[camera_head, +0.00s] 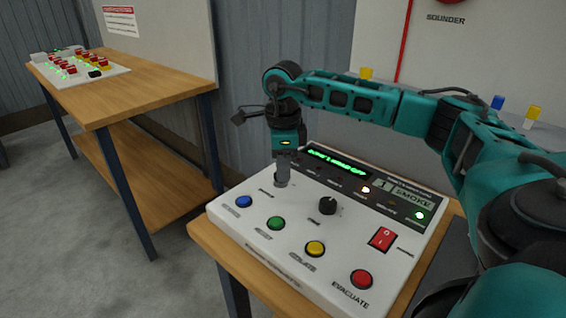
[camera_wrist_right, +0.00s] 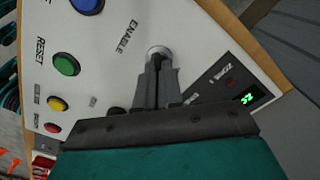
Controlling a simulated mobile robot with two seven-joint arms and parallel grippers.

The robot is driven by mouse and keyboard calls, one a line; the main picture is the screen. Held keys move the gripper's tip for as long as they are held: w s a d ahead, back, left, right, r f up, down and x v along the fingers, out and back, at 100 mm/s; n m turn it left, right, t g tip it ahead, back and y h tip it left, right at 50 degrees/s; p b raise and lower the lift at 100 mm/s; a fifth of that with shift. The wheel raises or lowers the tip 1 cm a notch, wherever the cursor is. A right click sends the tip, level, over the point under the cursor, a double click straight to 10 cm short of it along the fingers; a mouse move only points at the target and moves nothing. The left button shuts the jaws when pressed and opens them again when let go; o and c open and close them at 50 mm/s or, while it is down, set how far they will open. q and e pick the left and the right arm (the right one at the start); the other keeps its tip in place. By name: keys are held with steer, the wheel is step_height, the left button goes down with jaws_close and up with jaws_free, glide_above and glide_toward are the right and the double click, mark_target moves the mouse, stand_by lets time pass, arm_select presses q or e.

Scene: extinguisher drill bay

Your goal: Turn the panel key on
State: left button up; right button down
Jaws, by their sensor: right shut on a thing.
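The white control panel (camera_head: 262,262) sits on a wooden table. My right gripper (camera_head: 282,180) comes down on its left rear part. Its fingers (camera_wrist_right: 162,80) are shut at the round metal key switch (camera_wrist_right: 158,50), beside the word ENABLE, in the right wrist view. The key itself is hidden between the fingers, so its turn angle cannot be told. Behind it is a dark display strip (camera_head: 338,164) with green text, an amber lamp (camera_head: 366,189) and a green lamp (camera_head: 419,215) lit. My left gripper is not in view.
Near the gripper are a blue button (camera_head: 244,201), a green button (camera_head: 276,223) and a black knob (camera_head: 327,206). Further right are a yellow button (camera_head: 316,248), a red button (camera_head: 361,279) and a red rocker switch (camera_head: 383,239). Another wooden table (camera_head: 150,82) stands at left.

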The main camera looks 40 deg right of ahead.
steer(key=shift+m+p, duration=0.45)
steer(key=shift+m, duration=1.15)
steer(key=c, duration=1.3)
jaws_free()
steer(key=shift+r+p, duration=0.4)
steer(key=shift+r, duration=6.05)
steer(key=shift+a, duration=0.1)
